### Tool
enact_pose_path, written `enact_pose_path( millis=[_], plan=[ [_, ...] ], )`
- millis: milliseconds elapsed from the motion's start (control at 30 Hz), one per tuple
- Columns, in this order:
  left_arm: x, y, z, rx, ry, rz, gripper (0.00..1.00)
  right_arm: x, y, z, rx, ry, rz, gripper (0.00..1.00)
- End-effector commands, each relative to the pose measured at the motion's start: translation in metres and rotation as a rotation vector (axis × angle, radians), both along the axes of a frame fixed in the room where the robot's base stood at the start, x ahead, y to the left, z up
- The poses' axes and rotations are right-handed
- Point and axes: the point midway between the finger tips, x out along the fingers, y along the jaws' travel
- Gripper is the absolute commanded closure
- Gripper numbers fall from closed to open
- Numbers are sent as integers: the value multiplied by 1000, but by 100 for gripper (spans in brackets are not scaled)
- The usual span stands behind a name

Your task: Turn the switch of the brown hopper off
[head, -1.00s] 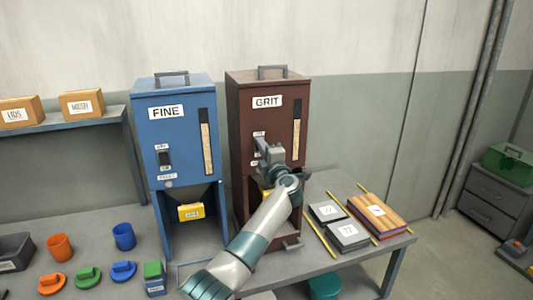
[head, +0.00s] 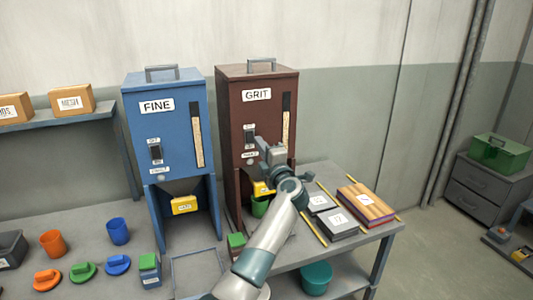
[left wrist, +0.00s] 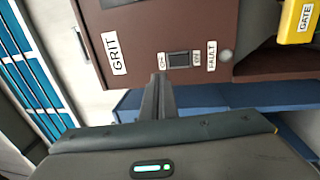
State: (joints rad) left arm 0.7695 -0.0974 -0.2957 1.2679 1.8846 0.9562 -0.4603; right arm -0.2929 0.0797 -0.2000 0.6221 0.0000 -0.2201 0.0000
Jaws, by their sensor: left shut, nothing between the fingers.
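The brown hopper (head: 229,120), labelled GRIT, stands on the table right of the blue one. Its dark switch (head: 249,143) shows on its front; in the left wrist view the switch (left wrist: 179,59) sits between an OFF label on the left and an ON label on the right. I cannot tell which way it is set. My left gripper (head: 261,143) is shut and empty, in front of the hopper just right of the switch. In the left wrist view its fingers (left wrist: 157,88) point at the panel near the OFF label. Contact is unclear. My right gripper is out of view.
A blue FINE hopper (head: 137,127) with its own switch stands close on the left. A yellow gate (left wrist: 298,20) lies below the brown hopper's panel, over a green cup (head: 260,207).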

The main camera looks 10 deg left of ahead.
Motion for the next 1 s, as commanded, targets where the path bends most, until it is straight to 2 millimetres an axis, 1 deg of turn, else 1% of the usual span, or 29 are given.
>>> enact_pose_path(
  millis=[67, 167, 300, 400, 567, 867, 967, 1000],
  plan=[
    [-11, -8, -2, -5, -2, -2, 100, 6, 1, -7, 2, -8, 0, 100],
    [-23, -16, 1, -5, -2, -2, 100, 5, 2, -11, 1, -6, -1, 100],
    [-36, -25, 4, -4, -1, -2, 100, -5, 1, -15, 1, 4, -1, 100],
    [-42, -28, 6, -2, -2, 0, 100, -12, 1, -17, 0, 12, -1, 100],
    [-45, -30, 7, -1, 0, 1, 100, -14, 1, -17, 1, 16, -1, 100],
    [-45, -30, 6, 2, 1, 0, 100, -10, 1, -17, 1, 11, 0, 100],
    [-45, -29, -3, 21, 7, 3, 100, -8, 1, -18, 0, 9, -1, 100],
    [-45, -28, -10, 36, 13, 4, 100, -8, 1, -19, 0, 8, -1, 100]
  ],
)
